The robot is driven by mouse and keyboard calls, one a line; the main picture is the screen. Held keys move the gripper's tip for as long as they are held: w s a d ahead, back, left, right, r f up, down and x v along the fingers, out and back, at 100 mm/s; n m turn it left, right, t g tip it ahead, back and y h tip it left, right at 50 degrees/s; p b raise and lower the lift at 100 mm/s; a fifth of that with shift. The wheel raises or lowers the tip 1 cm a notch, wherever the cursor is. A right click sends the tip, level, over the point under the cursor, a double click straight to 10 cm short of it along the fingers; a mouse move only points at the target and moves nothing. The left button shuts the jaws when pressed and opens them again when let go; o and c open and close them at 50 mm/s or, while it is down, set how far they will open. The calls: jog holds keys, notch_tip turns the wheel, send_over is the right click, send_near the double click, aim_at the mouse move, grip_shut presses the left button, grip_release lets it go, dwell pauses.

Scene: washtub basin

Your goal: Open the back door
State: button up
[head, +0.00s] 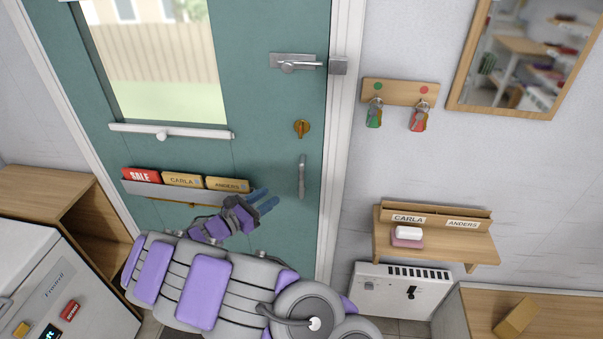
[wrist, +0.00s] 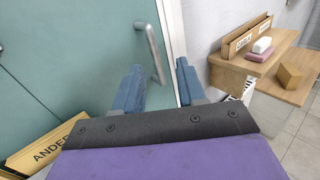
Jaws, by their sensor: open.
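The teal back door (head: 265,130) stands shut against its white frame. A grey vertical pull handle (head: 302,177) is on its right side. Above it are a brass thumb-turn (head: 302,128) and a metal slide bolt (head: 293,62), whose rod points toward a keeper (head: 338,66) on the frame; whether it is engaged I cannot tell. My gripper (head: 265,199) is open and empty, left of and slightly below the handle. In the wrist view the handle (wrist: 153,52) shows between and beyond the two blue fingers (wrist: 160,66), apparently not touching them.
A folder holder (head: 155,188) with labelled cards is mounted low on the door. Right of the frame are a key rack (head: 400,92), a mirror (head: 528,50), a small shelf (head: 440,240) with soap-like blocks, and a white heater (head: 385,290). A white appliance (head: 60,285) stands lower left.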

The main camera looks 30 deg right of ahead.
jog(key=shift+n+t, duration=0.5)
jog(key=b+x, duration=0.1)
jog(key=x, duration=0.4)
jog(key=w+f+b+x, duration=0.1)
jog(key=x, duration=0.5)
jog(key=b+x, duration=0.1)
jog(key=x, duration=0.4)
jog(key=shift+w+f, duration=0.25)
jog(key=shift+f, duration=0.15)
jog(key=shift+c, duration=0.4)
jog(key=shift+a, duration=0.1)
grip_shut()
